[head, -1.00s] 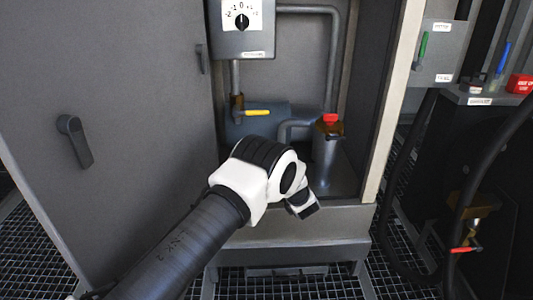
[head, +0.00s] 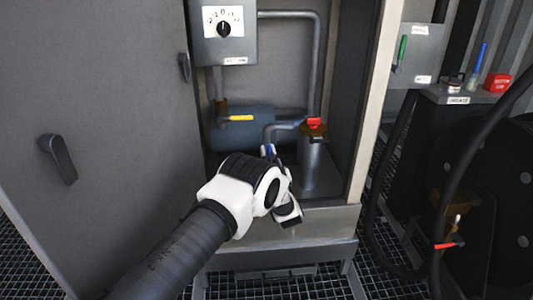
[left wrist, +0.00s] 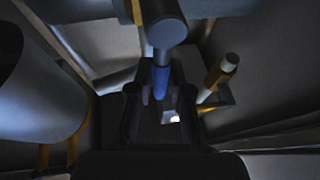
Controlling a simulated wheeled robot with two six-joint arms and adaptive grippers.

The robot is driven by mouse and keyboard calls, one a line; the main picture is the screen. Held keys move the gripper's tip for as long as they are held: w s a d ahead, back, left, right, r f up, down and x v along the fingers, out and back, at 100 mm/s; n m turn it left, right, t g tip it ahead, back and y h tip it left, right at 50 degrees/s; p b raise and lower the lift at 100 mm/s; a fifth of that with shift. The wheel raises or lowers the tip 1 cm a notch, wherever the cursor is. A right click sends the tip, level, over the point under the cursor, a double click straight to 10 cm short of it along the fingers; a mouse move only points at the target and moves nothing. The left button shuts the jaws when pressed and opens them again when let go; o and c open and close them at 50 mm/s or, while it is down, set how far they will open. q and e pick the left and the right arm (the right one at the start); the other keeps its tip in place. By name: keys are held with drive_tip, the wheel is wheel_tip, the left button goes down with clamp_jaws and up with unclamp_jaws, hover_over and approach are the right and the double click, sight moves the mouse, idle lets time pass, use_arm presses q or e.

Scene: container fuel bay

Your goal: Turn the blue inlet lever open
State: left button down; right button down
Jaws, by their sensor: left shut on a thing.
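The blue inlet lever (head: 269,151) shows as a small blue piece just above my left wrist, low in the open cabinet. In the left wrist view the blue lever (left wrist: 160,82) stands between the two dark fingers of my left gripper (left wrist: 161,97), which is shut on it. A round grey pipe end or knob (left wrist: 166,30) lies just beyond it. In the head view my own wrist mostly hides the left gripper and the lever's lower part. My right gripper is not in view.
A yellow lever (head: 238,118) sits by the blue-grey tank (head: 250,130). A grey cylinder (head: 310,165) with a red-topped fitting (head: 314,124) stands close right of my wrist. The cabinet door (head: 100,110) stands left. Black hoses and a red lever (head: 447,246) are at right.

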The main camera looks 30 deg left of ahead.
use_arm(q)
drive_tip(key=shift+r, duration=0.15)
drive_tip(key=c, duration=1.1)
unclamp_jaws()
drive_tip(key=shift+s+d+f, duration=0.15)
drive_tip(key=shift+d+f, duration=0.05)
drive_tip(key=shift+d, duration=0.05)
drive_tip(key=s+d, duration=0.8)
drive_tip(key=s, duration=0.1)
drive_tip(key=shift+s+d, duration=0.15)
drive_tip(key=shift+d, duration=0.05)
